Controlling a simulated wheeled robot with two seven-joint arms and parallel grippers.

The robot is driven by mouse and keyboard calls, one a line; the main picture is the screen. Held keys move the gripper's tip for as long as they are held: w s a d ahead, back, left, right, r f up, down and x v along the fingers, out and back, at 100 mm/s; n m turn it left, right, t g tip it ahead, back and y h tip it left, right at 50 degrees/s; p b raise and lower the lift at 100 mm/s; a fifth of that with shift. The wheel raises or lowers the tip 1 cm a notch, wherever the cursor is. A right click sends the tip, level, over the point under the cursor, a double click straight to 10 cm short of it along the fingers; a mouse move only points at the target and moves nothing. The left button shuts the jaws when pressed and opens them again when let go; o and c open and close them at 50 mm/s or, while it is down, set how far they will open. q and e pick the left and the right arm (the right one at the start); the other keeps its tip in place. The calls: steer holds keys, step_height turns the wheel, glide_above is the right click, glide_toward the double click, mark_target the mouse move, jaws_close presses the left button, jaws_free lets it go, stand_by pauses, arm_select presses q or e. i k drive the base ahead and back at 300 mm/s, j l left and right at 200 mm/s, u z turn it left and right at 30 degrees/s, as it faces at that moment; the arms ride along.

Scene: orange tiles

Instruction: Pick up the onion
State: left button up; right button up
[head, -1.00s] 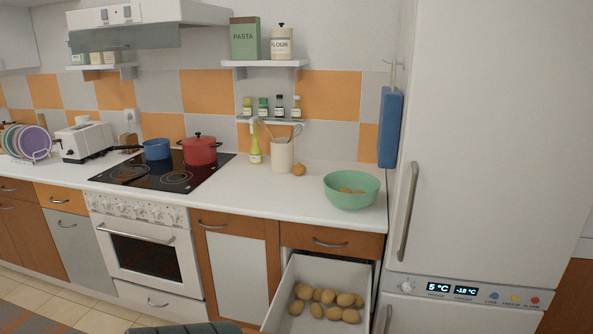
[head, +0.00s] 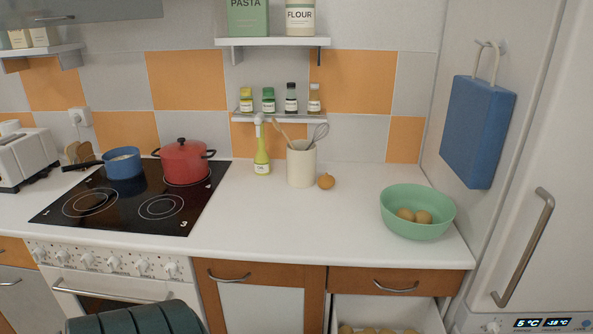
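A small round orange-brown onion (head: 326,181) sits on the white countertop (head: 290,220) in the head view. It is just right of a cream utensil crock (head: 301,165) and left of a green bowl (head: 418,212). Nothing covers the onion. Neither of my grippers shows in the head view.
The green bowl holds round tan items, likely potatoes. Below it an open drawer (head: 385,314) holds several potatoes. A yellow-green bottle (head: 262,158) stands left of the crock. A red pot (head: 184,162) and blue pan (head: 123,163) sit on the hob. Counter in front of the onion is clear.

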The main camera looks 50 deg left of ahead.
mark_target(326, 180)
steer(key=j, duration=0.75)
steer(key=k+j, duration=0.15)
steer(key=j, duration=0.65)
